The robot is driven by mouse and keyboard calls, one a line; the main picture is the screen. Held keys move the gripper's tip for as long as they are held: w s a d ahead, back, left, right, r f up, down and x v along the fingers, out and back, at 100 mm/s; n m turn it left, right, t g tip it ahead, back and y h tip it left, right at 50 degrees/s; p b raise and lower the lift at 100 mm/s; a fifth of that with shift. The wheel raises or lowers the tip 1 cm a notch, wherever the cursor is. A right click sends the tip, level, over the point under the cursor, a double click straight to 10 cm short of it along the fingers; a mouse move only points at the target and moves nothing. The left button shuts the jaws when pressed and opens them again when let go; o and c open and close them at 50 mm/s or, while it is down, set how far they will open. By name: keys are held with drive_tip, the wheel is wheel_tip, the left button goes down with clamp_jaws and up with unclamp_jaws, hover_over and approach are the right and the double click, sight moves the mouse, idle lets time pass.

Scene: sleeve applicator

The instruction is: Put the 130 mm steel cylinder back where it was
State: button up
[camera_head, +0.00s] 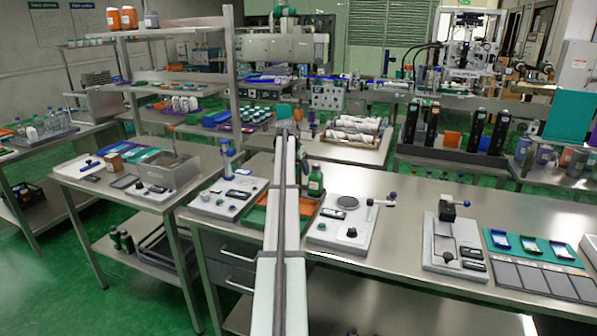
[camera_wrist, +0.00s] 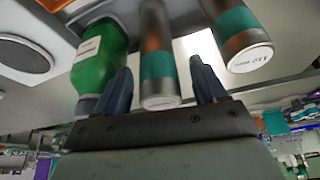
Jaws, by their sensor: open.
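In the wrist view my gripper (camera_wrist: 160,65) is open, with its two dark fingers apart. A steel cylinder with a teal band (camera_wrist: 158,50) lies between the fingers in the picture; I cannot tell if either touches it. A second teal-banded steel cylinder (camera_wrist: 242,35) is right of the fingers. The middle cylinder's marking is not legible. In the head view my arm hides the gripper and the cylinders.
A green bottle (camera_wrist: 100,55) is close left of the fingers; a green bottle also shows in the head view (camera_head: 315,182) beside my arm. An orange tray (camera_head: 254,218) lies beneath the arm. White fixtures (camera_head: 345,228) stand to the right, with bare steel bench between them.

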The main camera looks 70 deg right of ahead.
drive_tip(key=v, duration=1)
drive_tip(key=shift+r, duration=0.3)
